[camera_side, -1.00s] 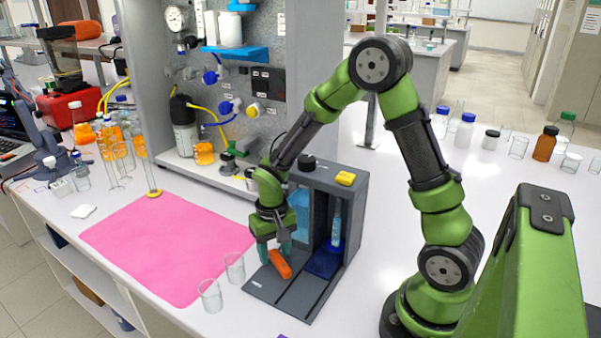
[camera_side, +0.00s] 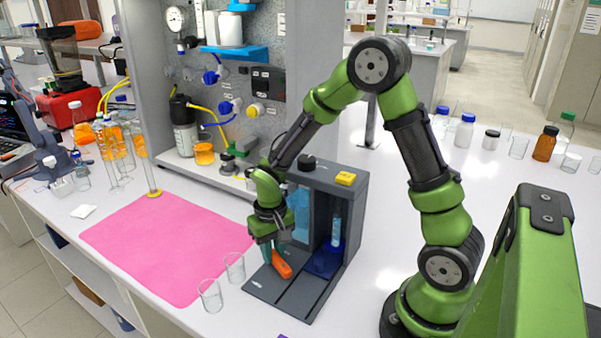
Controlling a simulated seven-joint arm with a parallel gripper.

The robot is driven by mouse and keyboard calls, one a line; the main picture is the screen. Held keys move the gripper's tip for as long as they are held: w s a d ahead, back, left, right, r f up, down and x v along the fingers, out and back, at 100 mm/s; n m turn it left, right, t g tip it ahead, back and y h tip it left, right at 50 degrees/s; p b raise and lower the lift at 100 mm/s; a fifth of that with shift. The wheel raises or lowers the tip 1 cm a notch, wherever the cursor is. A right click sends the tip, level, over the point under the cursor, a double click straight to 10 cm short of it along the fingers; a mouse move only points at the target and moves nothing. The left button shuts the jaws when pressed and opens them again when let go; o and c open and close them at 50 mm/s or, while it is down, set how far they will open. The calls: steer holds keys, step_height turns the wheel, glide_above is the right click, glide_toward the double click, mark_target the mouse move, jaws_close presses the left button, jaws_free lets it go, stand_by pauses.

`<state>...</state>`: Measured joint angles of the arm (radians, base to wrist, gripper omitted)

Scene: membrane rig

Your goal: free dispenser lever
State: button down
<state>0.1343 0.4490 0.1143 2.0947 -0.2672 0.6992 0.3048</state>
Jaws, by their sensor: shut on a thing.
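The grey dispenser (camera_side: 356,215) stands on the white bench in the middle of the view, with a yellow block (camera_side: 345,179) and a black knob (camera_side: 307,162) on top. An orange piece (camera_side: 283,270), possibly the lever, lies tilted low at the front of its left bay. My gripper (camera_side: 273,255) points down at that bay, its teal fingers shut on the orange piece near its upper end. The fingers and hand hide part of the piece and the bay behind. The right bay holds a light blue syringe-like tube (camera_side: 336,232) over a dark blue pad (camera_side: 325,262).
Two empty glass beakers (camera_side: 210,296) stand just left of the dispenser's base. A pink mat (camera_side: 165,245) lies clear to the left. A grey panel (camera_side: 262,60) with tubing and valves rises behind. Bottles and beakers stand at the back right.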

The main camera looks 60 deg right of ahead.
mark_target(263, 273)
steer(key=n, duration=0.1)
steer(key=a+n, duration=0.1)
steer(key=n, duration=0.1)
steer(key=shift+w+a, duration=0.1)
steer(key=shift+w, duration=0.1)
steer(key=a+n, duration=0.1)
steer(key=n, duration=0.1)
steer(key=shift+a+n, duration=0.1)
steer(key=shift+n, duration=0.3)
steer(key=shift+s+a+r+n, duration=0.1)
steer(key=shift+a+n, duration=0.25)
steer(key=shift+n, duration=0.5)
steer(key=shift+s+a+f+n, duration=0.1)
steer(key=shift+a+n, duration=0.2)
steer(key=shift+n, duration=0.6)
steer(key=shift+s+a+r+n, duration=0.1)
steer(key=shift+a+n, duration=0.25)
steer(key=shift+n, duration=0.5)
steer(key=c, duration=1)
jaws_free()
steer(key=shift+o, duration=0.2)
step_height(263, 273, up, 17)
